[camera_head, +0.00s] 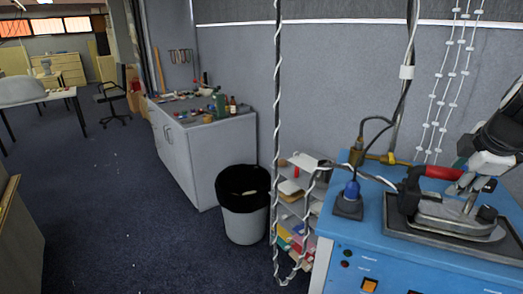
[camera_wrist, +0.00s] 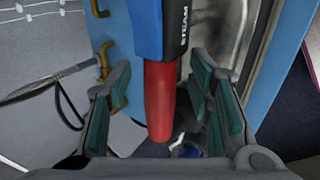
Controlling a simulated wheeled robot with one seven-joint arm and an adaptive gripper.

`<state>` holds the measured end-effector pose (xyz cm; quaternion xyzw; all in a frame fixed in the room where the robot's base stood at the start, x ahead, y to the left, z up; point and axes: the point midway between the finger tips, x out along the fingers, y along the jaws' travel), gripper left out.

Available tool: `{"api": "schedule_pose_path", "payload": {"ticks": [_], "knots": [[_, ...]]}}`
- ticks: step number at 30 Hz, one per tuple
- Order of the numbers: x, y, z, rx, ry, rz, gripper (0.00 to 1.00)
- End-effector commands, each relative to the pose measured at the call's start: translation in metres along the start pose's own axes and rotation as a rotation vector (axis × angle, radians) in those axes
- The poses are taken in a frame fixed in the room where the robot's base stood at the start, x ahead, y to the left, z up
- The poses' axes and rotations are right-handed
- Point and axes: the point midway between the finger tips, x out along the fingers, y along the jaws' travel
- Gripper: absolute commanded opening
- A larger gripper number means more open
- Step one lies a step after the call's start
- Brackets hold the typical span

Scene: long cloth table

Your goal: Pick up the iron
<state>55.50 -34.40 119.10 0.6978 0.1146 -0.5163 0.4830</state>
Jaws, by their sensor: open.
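The iron (camera_head: 455,214) rests on a dark rectangular rest on a blue cabinet, at the right in the head view. Its red handle (camera_head: 443,172) faces up. In the wrist view the red handle (camera_wrist: 160,100) and a dark-and-blue part marked "STEAM" (camera_wrist: 183,28) run down the middle. My gripper (camera_head: 475,186) is over the iron, at the handle. In the wrist view my gripper (camera_wrist: 160,76) is open, with the handle between its two green-padded fingers and gaps on both sides. My gripper hides part of the iron.
The blue cabinet (camera_head: 385,262) has a blue plug (camera_head: 351,190), brass pipe fittings (camera_head: 381,158) and cords near its left back. A black-lined bin (camera_head: 243,222) and a shelf with papers stand left of it. Further left is a grey cabinet (camera_head: 205,158) with small items on top.

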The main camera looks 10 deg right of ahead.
Motion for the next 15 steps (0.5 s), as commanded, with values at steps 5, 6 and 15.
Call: {"api": "schedule_pose_path", "payload": {"ticks": [5, 6, 15], "knots": [[0.0102, -0.0001, -0.0005, -0.001, 0.000, 0.000, 0.47], [0.0102, 0.0000, -0.0005, -0.001, 0.000, 0.000, 0.47], [0.0098, 0.0000, -0.0006, -0.001, 0.000, 0.000, 0.11]]}}
